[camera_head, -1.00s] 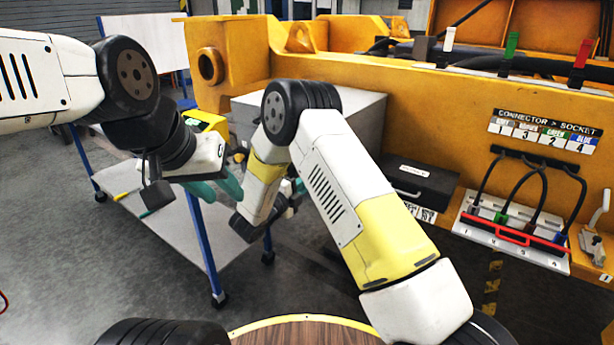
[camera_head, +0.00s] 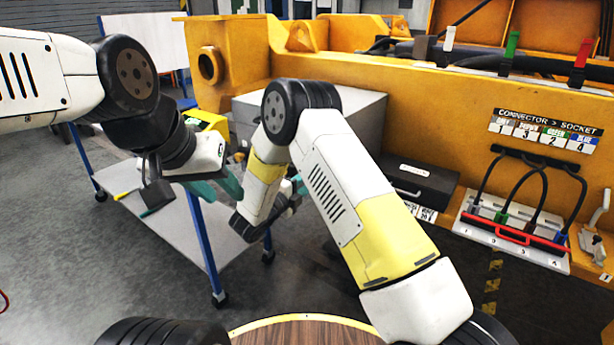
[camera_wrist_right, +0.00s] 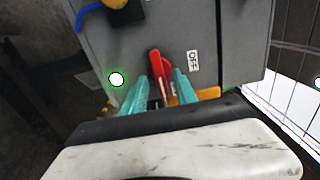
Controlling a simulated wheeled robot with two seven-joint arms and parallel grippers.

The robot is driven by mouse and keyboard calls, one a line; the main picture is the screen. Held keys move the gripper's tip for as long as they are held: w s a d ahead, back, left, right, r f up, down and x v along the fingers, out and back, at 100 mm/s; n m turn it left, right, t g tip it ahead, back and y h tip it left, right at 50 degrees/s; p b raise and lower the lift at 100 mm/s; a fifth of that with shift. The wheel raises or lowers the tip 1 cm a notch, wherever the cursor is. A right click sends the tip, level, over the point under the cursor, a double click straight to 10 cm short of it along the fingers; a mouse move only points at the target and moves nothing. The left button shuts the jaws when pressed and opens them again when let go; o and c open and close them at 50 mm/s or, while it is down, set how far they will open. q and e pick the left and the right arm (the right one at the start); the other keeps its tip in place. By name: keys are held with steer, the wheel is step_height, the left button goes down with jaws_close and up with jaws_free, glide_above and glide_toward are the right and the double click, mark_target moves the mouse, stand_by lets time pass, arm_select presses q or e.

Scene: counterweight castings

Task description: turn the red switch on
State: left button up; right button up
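The red switch (camera_wrist_right: 157,66) is a red lever on the face of a grey box (camera_wrist_right: 235,40) in the right wrist view. An "OFF" label (camera_wrist_right: 193,61) is beside it. My right gripper (camera_wrist_right: 160,78) has its teal fingers apart, one on each side of the lever; I cannot tell whether either touches it. In the head view my right arm hides the switch and most of that gripper, and the grey box (camera_head: 362,115) stands behind it. My left gripper (camera_head: 217,188) shows its teal fingers apart and empty over the grey cart.
A round light with a green ring (camera_wrist_right: 116,79) is left of the switch. The grey cart (camera_head: 165,245) stands at left. A black case (camera_head: 420,185) and a cable socket panel (camera_head: 515,235) are on the yellow machine at right.

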steer(key=v, duration=0.8)
steer(key=shift+w, duration=0.1)
